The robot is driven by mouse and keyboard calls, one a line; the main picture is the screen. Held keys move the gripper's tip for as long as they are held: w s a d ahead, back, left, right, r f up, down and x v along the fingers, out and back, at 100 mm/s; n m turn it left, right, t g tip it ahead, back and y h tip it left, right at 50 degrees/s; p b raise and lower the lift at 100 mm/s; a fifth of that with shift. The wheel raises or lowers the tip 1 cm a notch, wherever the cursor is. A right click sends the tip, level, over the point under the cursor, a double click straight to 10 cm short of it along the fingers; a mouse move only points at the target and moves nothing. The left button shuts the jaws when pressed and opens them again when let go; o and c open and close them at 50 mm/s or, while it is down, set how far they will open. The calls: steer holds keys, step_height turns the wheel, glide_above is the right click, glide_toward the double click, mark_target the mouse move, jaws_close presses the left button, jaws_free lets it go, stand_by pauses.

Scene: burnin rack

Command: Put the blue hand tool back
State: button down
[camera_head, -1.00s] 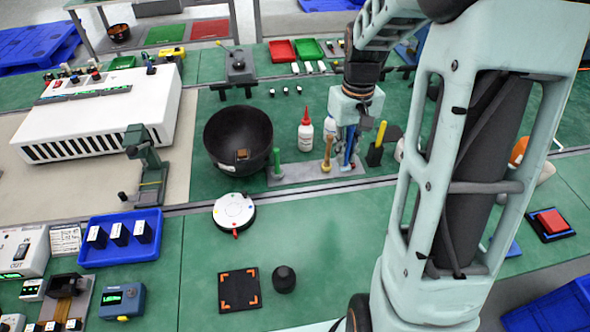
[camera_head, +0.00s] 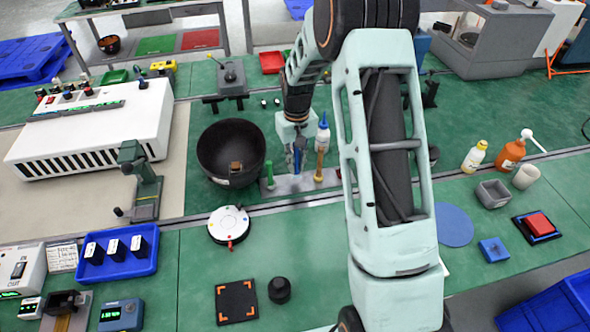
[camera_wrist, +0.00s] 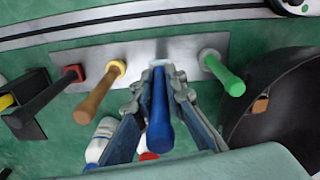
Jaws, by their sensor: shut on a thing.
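My gripper (camera_head: 297,152) is shut on the blue hand tool (camera_wrist: 159,115), whose handle lies between the two fingers in the wrist view. In the head view the blue tool (camera_head: 298,160) shows only in part below the gripper. It is over the metal tool plate (camera_wrist: 215,42), between the green-handled tool (camera_wrist: 224,75) and the tan-handled tool (camera_wrist: 100,92). A pale collar shows at its far end; I cannot tell whether the tool is seated there.
A dark-handled tool with a red collar (camera_wrist: 50,92) and a black holder with a yellow piece (camera_wrist: 25,110) stand left in the wrist view. A black bowl (camera_head: 231,152) is close by the green tool. A white bottle with a blue cap (camera_head: 323,135) stands behind.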

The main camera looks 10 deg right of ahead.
steer(key=shift+w+a+f, duration=0.15)
steer(key=shift+f, duration=1.65)
steer(key=shift+f, duration=0.2)
steer(key=c, duration=2)
jaws_free()
steer(key=shift+o, duration=0.2)
steer(key=shift+r, duration=0.1)
step_height(320, 180, up, 12)
steer(key=shift+r+b, duration=0.1)
steer(key=shift+b, duration=0.25)
